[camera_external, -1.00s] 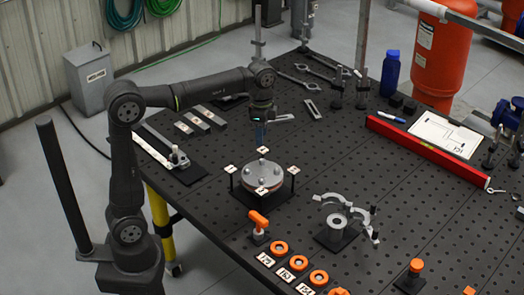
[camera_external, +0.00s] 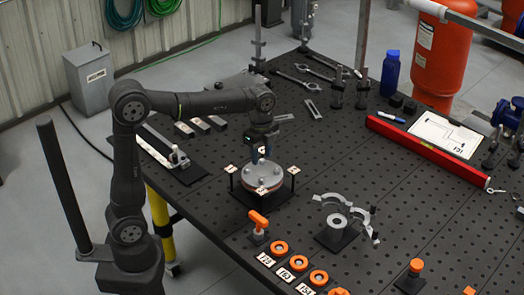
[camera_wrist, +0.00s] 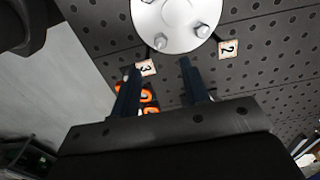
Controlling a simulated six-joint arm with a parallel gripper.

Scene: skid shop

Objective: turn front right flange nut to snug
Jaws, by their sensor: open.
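The round grey flange (camera_external: 262,176) sits on a black stand with small white numbered tags at its corners. Several nuts stand on its top face. In the wrist view the flange (camera_wrist: 175,22) is at the top, with one nut (camera_wrist: 203,30) at its right edge and another nut (camera_wrist: 160,42) at its lower edge. Which is the front right nut is not certain from these frames. My gripper (camera_external: 259,154) points down just above the back of the flange. In the wrist view my gripper (camera_wrist: 159,66) is open, its two dark blue fingers apart with nothing between them.
An orange-handled tool (camera_external: 258,221) stands in front of the flange, beside several orange rings (camera_external: 298,263). A bracket with curved grey arms (camera_external: 337,221) stands to the right. A red level (camera_external: 428,150) lies farther right. Perforated tabletop is free between them.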

